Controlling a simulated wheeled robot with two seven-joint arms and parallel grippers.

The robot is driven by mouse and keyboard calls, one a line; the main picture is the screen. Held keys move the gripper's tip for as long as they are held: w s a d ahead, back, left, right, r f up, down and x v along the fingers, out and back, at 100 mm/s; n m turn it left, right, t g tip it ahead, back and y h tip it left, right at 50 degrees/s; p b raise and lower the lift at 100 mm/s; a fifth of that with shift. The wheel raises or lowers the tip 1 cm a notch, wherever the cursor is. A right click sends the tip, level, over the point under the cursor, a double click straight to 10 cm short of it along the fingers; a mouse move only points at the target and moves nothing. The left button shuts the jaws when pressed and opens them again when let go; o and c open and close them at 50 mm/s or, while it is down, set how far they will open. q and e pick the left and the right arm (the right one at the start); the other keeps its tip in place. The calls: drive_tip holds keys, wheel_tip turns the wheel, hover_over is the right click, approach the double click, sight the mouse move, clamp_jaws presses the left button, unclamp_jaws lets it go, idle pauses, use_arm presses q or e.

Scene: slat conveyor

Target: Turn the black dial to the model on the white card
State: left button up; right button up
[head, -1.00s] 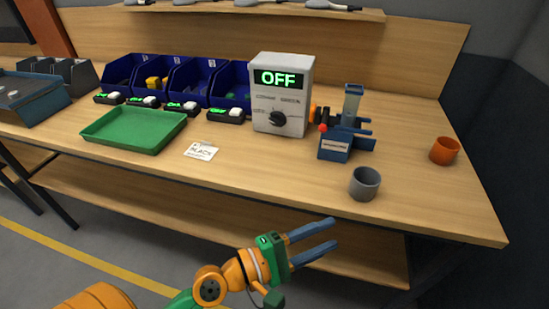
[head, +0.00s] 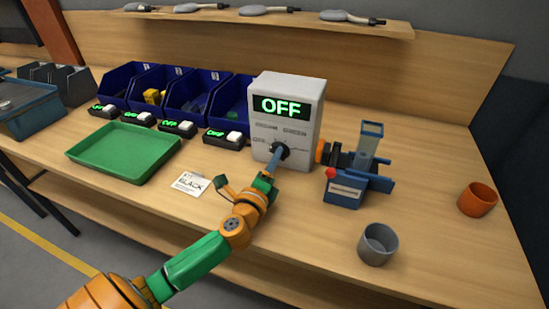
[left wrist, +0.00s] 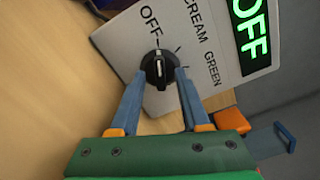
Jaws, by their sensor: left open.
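The black dial (head: 279,151) sits low on the front of a pale grey box (head: 288,115) whose display reads OFF in green. In the left wrist view the dial (left wrist: 158,68) has a white line pointing at the OFF mark, with CREAM and GREEN labels beside it. My left gripper (head: 274,160) is at the dial. In the left wrist view the gripper (left wrist: 160,76) is open, one blue finger on each side of the dial; I cannot tell if they touch it. The white card (head: 190,183) lies on the table and reads BLACK; its upper line is too small to read.
A green tray (head: 122,152) lies to the left, with blue bins (head: 170,92) and small switch units (head: 178,128) behind. A blue device (head: 345,190) stands just right of the box. A grey cup (head: 378,245) and an orange cup (head: 477,199) are at the right.

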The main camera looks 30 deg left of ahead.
use_arm(q)
drive_tip(key=shift+w+f, duration=0.1)
drive_tip(key=shift+w, duration=0.2)
drive_tip(key=shift+s, duration=0.1)
drive_tip(key=shift+s, duration=0.1)
drive_tip(key=c, duration=0.3)
clamp_jaws()
